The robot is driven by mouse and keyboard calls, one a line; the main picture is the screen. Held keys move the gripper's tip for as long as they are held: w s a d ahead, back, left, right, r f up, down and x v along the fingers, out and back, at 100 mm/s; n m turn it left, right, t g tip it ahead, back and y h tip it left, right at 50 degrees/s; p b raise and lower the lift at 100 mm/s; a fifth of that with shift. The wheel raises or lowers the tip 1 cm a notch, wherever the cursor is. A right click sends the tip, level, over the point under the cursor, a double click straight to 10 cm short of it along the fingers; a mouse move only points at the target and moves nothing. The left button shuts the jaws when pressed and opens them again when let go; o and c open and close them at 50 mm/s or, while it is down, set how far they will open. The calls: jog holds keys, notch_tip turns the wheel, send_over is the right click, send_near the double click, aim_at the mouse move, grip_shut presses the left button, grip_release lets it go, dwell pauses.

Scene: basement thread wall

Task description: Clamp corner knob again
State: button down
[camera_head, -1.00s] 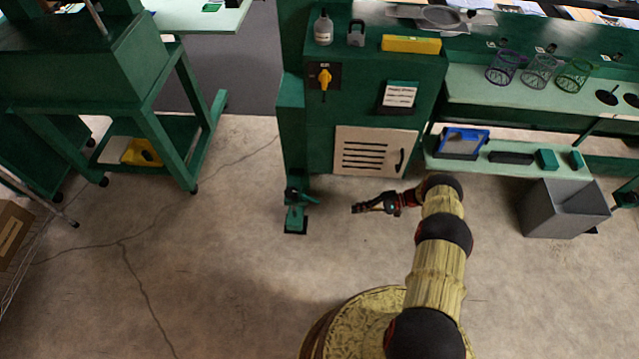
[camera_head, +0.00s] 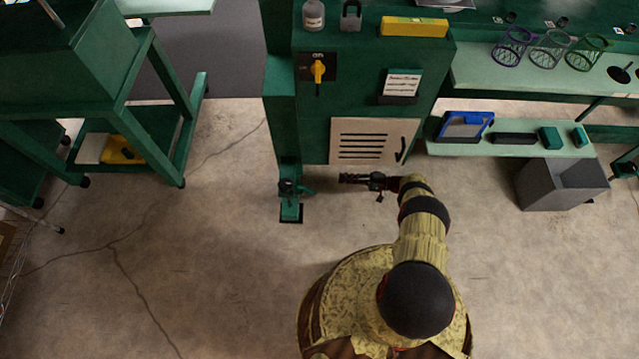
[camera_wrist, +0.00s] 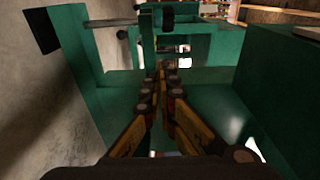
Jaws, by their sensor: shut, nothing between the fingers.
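The corner clamp (camera_head: 290,205) is a green foot on the floor at the front corner of the green cabinet. Its dark knob (camera_head: 287,186) sits on top, with a short green lever pointing right. My gripper (camera_head: 344,178) is to the right of the knob, apart from it, low in front of the cabinet. The fingers point left towards the clamp. In the wrist view my gripper (camera_wrist: 160,82) has its fingers closed together with nothing between them. Ahead of them are green parts, a dark round piece (camera_wrist: 168,17) and a grey bar (camera_wrist: 112,22); I cannot tell which is the knob.
The green cabinet (camera_head: 365,95) with its vented panel (camera_head: 374,141) stands right behind my gripper. A grey bin (camera_head: 548,188) and a low shelf (camera_head: 580,150) are to the right. A green cart (camera_head: 160,130) stands at left. The floor in front of the clamp is clear.

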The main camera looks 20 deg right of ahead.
aim_at(306, 190)
jog(key=a, duration=1.1)
jog(key=shift+w+a, duration=0.3)
jog(key=shift+w, duration=0.15)
jog(key=shift+s+m+t+h+p, duration=0.25)
jog(key=shift+m+t+h+p, duration=0.15)
jog(key=shift+m+t+p, duration=0.3)
